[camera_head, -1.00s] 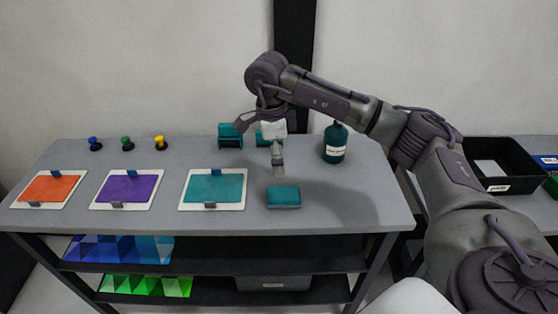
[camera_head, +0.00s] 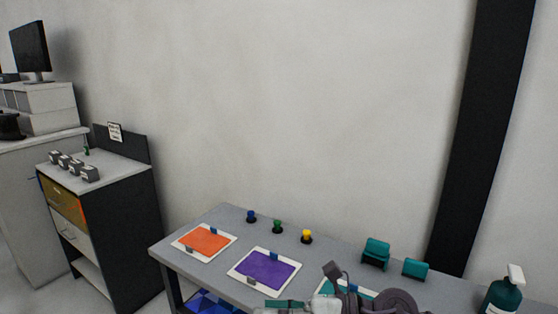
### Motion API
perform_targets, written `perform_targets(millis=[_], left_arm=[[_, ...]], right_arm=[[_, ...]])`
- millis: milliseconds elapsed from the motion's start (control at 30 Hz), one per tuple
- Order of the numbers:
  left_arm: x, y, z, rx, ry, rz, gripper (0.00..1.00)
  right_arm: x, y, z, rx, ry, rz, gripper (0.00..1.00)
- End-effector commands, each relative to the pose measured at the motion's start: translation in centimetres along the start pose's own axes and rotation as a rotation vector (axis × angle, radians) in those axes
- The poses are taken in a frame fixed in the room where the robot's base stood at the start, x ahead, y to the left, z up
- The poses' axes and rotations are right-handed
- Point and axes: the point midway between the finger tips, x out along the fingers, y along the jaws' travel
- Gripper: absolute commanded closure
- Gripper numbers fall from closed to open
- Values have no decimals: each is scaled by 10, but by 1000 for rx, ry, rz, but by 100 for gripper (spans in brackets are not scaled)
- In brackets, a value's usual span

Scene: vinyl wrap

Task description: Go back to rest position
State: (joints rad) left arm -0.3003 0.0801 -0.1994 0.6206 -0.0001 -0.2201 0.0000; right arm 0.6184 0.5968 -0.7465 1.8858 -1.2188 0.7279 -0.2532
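My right arm (camera_head: 385,301) shows only as a dark purple-grey joint and a bent hook-like part at the bottom edge. Its gripper fingers cannot be made out, and they appear to be below the frame or hidden. My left arm and gripper are out of view. The arm covers part of the card with the teal panel (camera_head: 362,290). A small teal and whitish piece (camera_head: 287,304) lies beside the arm at the bottom edge; I cannot tell what it is.
The grey table (camera_head: 222,219) holds an orange card (camera_head: 205,240), a purple card (camera_head: 266,269), blue (camera_head: 251,216), green (camera_head: 277,226) and yellow (camera_head: 306,236) knobs, teal blocks (camera_head: 376,252) and a teal bottle (camera_head: 503,293). A drawer cabinet (camera_head: 110,205) stands left.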

Motion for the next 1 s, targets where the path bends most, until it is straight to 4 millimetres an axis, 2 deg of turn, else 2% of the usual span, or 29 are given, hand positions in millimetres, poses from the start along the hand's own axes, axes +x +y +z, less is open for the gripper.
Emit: perform_targets(millis=[33, 67, 167, 267, 367, 467, 567, 600, 700, 800, 967, 1000], left_arm=[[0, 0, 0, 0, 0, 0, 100], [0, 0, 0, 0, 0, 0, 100], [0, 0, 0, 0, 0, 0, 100], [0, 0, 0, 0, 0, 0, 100], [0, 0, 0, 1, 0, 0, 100], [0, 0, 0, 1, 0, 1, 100], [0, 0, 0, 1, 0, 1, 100], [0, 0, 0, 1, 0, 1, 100], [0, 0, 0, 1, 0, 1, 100], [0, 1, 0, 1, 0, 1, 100], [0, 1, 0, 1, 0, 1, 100], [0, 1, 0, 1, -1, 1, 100]], right_arm=[[3, 14, 13, 112, -160, 58, 8], [1, 19, 24, 179, -256, 82, 8], [-21, 20, 54, 429, -571, 139, 8], [-59, -1, 66, 708, -871, 151, 8], [-104, -37, 50, 1007, -1154, 115, 8], [-147, -76, 5, 1319, -1414, 30, 8], [-180, -101, -60, 1609, -1627, -93, 8], [-189, -106, -88, 1716, -1698, -150, 8], [-205, -107, -152, 1940, -1832, -292, 8], [-214, -99, -201, 2105, -1917, -423, 8], [-221, -78, -262, 2300, -1999, -608, 8], [-222, -72, -274, -2319, 1995, 647, 8]])
